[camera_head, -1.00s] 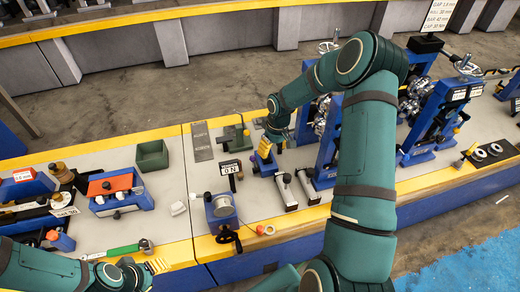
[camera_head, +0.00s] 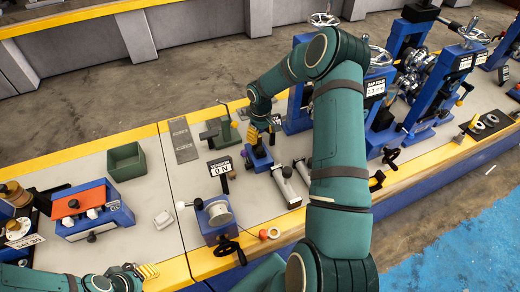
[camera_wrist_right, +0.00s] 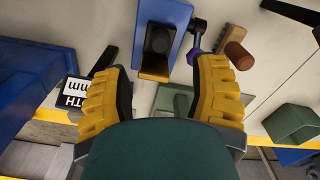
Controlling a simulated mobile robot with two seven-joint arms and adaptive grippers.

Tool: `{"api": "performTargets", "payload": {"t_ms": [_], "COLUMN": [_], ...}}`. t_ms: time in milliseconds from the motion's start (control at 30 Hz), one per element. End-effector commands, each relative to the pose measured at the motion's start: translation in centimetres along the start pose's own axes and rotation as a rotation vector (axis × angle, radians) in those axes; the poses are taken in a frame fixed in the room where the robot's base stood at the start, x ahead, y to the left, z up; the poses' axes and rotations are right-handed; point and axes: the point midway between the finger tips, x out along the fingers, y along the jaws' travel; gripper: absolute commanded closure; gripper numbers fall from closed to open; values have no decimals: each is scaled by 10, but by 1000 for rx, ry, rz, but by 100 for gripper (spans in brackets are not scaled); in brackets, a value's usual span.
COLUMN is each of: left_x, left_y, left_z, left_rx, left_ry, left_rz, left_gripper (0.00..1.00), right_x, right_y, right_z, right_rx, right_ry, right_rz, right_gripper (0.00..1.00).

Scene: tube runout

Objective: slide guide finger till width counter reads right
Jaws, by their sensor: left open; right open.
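My right gripper (camera_head: 262,131) is open above a small blue block with a black knob (camera_head: 258,158), which may be the guide finger. In the right wrist view the yellow fingers (camera_wrist_right: 162,98) are spread and empty. The blue block (camera_wrist_right: 157,70) lies beyond them, apart from both. A sign ending in "TH" and "mm" (camera_wrist_right: 76,93), probably the width counter, is partly cut off beside the left finger; no number is readable. My left gripper (camera_head: 140,273) is open and empty at the bottom left.
A sign reading 0 N (camera_head: 220,167) stands left of the blue block. A blue unit with a round dial and crank (camera_head: 217,213), a green bin (camera_head: 127,161) and a blue fixture with an orange top (camera_head: 92,209) share the bench. Blue roll stands (camera_head: 434,105) stand at the right.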

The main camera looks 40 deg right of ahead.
Motion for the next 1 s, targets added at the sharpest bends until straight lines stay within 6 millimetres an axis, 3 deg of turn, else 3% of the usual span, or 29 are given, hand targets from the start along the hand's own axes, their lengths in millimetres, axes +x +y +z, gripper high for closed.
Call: {"api": "performTargets", "payload": {"t_ms": [200, 400, 867, 967, 1000], "left_x": [4, 5, 6, 6, 6], "left_y": [-1, -2, -2, -2, -2], "left_z": [2, 3, 3, 3, 3], "left_rx": [1, 2, 2, 2, 2], "left_ry": [-4, -6, -7, -7, -7], "left_rz": [1, 1, 1, 1, 1], "left_gripper": [53, 53, 53, 53, 53], "right_x": [45, 70, 81, 81, 81], "right_y": [0, 0, 0, 0, 0], "right_z": [0, 0, 0, 0, 0], "right_rx": [0, 0, 0, 0, 0], "right_ry": [-2, -1, 1, 1, 1], "right_rz": [-1, -1, 1, 1, 1], "right_gripper": [41, 41, 41, 70, 84]}}
